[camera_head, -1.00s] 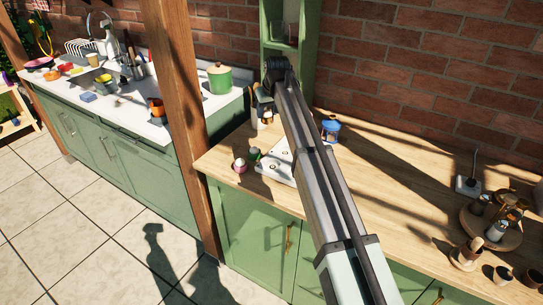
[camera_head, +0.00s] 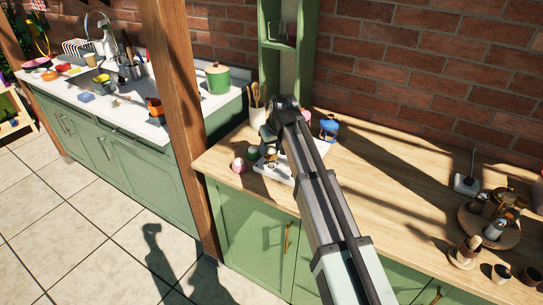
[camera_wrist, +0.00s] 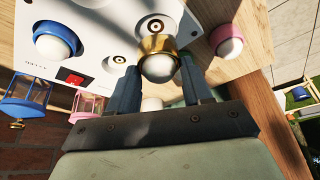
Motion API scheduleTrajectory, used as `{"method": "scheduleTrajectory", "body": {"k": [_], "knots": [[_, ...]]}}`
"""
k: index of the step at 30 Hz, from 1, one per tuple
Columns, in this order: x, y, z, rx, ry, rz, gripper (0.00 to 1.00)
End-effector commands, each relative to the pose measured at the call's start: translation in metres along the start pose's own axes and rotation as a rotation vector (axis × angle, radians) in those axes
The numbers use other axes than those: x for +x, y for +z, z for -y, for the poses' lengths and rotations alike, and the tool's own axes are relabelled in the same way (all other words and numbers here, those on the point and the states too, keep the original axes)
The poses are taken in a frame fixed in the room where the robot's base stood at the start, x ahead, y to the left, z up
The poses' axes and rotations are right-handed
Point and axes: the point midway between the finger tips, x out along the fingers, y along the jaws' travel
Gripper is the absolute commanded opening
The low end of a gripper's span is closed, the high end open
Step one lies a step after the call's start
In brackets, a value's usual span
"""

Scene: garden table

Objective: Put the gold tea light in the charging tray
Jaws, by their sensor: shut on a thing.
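My gripper (camera_wrist: 158,80) is shut on the gold tea light (camera_wrist: 157,58), a gold cup with a white dome. In the head view the gold tea light (camera_head: 271,154) is over the white charging tray (camera_head: 268,170), partly below my arm. In the wrist view the charging tray (camera_wrist: 105,32) shows a red switch and round ringed wells, some bare near the gold tea light. I cannot tell whether the gold tea light touches the tray. A blue tea light (camera_wrist: 57,42) sits in the tray at the left.
A pink tea light (camera_head: 238,165) and a green one (camera_head: 253,152) stand beside the tray. A blue lantern (camera_head: 329,128) and a pink lantern (camera_head: 305,118) stand behind, near my arm. A utensil pot (camera_head: 258,116) is at the back.

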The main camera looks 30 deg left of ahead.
Motion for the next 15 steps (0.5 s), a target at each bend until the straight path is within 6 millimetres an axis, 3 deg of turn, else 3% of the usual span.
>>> {"method": "scheduleTrajectory", "body": {"k": [10, 15], "knots": [[0.032, 0.014, 0.000, 0.000, 0.000, 0.002, 0.20], [0.035, 0.015, 0.000, 0.000, 0.000, -0.001, 0.20]]}}
